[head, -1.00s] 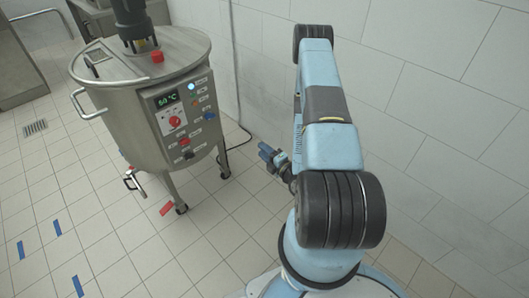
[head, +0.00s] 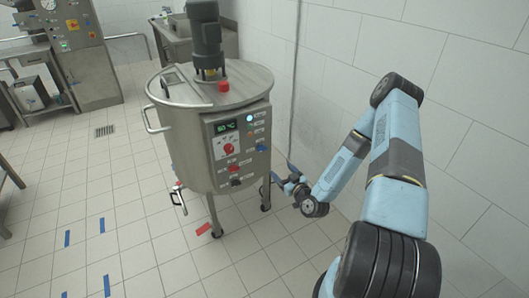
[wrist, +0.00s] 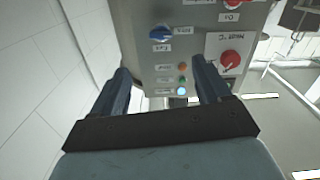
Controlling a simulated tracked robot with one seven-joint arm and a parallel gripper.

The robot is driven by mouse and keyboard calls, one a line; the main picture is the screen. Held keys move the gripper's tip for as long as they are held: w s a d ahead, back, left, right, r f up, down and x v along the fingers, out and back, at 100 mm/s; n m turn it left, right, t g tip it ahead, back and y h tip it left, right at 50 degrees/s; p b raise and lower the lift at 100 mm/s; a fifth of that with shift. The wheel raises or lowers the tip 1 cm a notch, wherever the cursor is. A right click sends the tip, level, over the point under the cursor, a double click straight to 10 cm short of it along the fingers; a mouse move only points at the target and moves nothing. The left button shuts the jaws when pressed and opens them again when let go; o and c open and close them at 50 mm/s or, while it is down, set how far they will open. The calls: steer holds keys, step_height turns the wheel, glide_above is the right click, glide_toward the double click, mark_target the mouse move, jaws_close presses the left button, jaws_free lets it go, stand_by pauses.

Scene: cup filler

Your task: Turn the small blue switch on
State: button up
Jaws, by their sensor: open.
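The small blue switch (head: 262,147) is at the right edge of the control panel on the steel tank (head: 183,135). In the wrist view the blue switch (wrist: 160,33) appears near the panel's left edge, beyond and between my fingers, with its label beside it. My gripper (head: 284,174) is low and to the right of the tank in the head view, apart from the switch. In the wrist view my gripper (wrist: 160,75) is open and empty, its two fingers pointing toward the panel.
The panel also has a red knob (head: 228,148), a red button (head: 233,169), a black knob (head: 236,182) and small indicator lights. A tiled wall (head: 335,70) stands close on the right. A steel bench (head: 175,45) is behind the tank. Open tiled floor lies to the left.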

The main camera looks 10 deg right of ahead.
mark_target(264, 150)
steer(key=w+a, duration=0.1)
steer(key=w, duration=0.4)
steer(key=w+a+m, duration=0.1)
steer(key=w+a, duration=0.1)
steer(key=w, duration=0.2)
steer(key=w+a+m, duration=0.1)
steer(key=w+a, duration=0.1)
steer(key=w, duration=0.3)
steer(key=shift+w+a+r, duration=0.15)
steer(key=shift+w+r, duration=0.15)
steer(key=shift+w, duration=0.05)
steer(key=c, duration=1)
steer(key=shift+c, duration=0.2)
